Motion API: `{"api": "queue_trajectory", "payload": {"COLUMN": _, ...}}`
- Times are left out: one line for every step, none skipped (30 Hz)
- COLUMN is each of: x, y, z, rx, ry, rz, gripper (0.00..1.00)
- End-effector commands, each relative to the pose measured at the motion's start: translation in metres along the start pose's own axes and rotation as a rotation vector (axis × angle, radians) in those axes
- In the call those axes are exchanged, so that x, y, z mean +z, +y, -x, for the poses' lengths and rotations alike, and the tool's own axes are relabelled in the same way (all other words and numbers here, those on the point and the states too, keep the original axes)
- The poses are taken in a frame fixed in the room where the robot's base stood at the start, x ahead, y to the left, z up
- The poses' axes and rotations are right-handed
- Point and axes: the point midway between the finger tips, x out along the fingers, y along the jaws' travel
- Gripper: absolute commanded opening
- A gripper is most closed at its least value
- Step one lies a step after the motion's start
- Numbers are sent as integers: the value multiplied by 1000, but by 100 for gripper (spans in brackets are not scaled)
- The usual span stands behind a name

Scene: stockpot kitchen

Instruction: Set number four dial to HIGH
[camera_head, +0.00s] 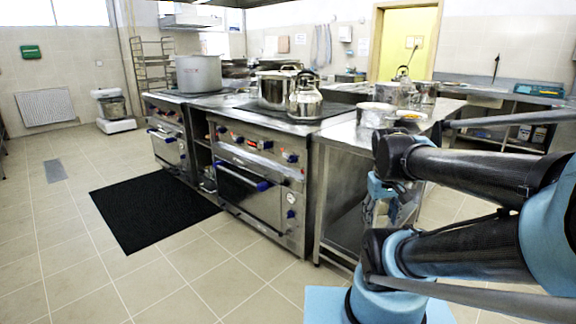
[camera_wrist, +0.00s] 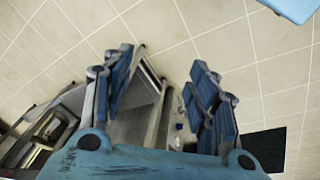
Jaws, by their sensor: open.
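The near stove (camera_head: 255,185) has a steel front panel with blue dials along it. Dials show at the panel's left (camera_head: 221,129), its middle (camera_head: 267,145) and its right end (camera_head: 292,158). Their numbers and settings are too small to read, so I cannot tell which is number four. My gripper (camera_head: 380,208) hangs beside the steel table, to the right of the stove and apart from the dials. In the wrist view my gripper (camera_wrist: 166,62) is open and empty, its blue fingers spread over the floor and table side. Small blue knobs (camera_wrist: 179,127) show between the fingers there.
A kettle (camera_head: 305,102) and a pot (camera_head: 272,91) stand on the near stove. A large pot (camera_head: 198,74) stands on the far stove (camera_head: 170,138). The steel table (camera_head: 340,138) adjoins the near stove. A black mat (camera_head: 150,210) lies on otherwise open floor before the stoves.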

Motion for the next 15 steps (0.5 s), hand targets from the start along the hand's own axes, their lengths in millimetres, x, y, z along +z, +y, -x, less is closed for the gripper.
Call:
{"api": "queue_trajectory", "payload": {"x": -13, "y": 4, "z": 6, "rx": 21, "ry": -2, "rz": 46, "gripper": 54}}
{"api": "queue_trajectory", "payload": {"x": -20, "y": 8, "z": 9, "rx": 37, "ry": -4, "rz": 74, "gripper": 54}}
{"api": "queue_trajectory", "payload": {"x": -30, "y": 11, "z": 12, "rx": 57, "ry": -7, "rz": 113, "gripper": 54}}
{"api": "queue_trajectory", "payload": {"x": -38, "y": 14, "z": 15, "rx": 71, "ry": -9, "rz": 141, "gripper": 54}}
{"api": "queue_trajectory", "payload": {"x": -46, "y": 17, "z": 17, "rx": 87, "ry": -12, "rz": 170, "gripper": 54}}
{"api": "queue_trajectory", "payload": {"x": -56, "y": 20, "z": 20, "rx": 106, "ry": -15, "rz": 207, "gripper": 54}}
{"api": "queue_trajectory", "payload": {"x": -64, "y": 22, "z": 22, "rx": 121, "ry": -18, "rz": 235, "gripper": 54}}
{"api": "queue_trajectory", "payload": {"x": -73, "y": 24, "z": 24, "rx": 136, "ry": -21, "rz": 263, "gripper": 54}}
{"api": "queue_trajectory", "payload": {"x": -84, "y": 26, "z": 27, "rx": 155, "ry": -25, "rz": 300, "gripper": 54}}
{"api": "queue_trajectory", "payload": {"x": -92, "y": 28, "z": 29, "rx": 171, "ry": -28, "rz": 329, "gripper": 54}}
{"api": "queue_trajectory", "payload": {"x": -101, "y": 30, "z": 30, "rx": 185, "ry": -31, "rz": 355, "gripper": 54}}
{"api": "queue_trajectory", "payload": {"x": -112, "y": 31, "z": 32, "rx": 205, "ry": -36, "rz": 394, "gripper": 54}}
{"api": "queue_trajectory", "payload": {"x": -121, "y": 33, "z": 34, "rx": 220, "ry": -39, "rz": 420, "gripper": 54}}
{"api": "queue_trajectory", "payload": {"x": -130, "y": 34, "z": 35, "rx": 235, "ry": -43, "rz": 448, "gripper": 54}}
{"api": "queue_trajectory", "payload": {"x": -142, "y": 34, "z": 36, "rx": 256, "ry": -48, "rz": 485, "gripper": 54}}
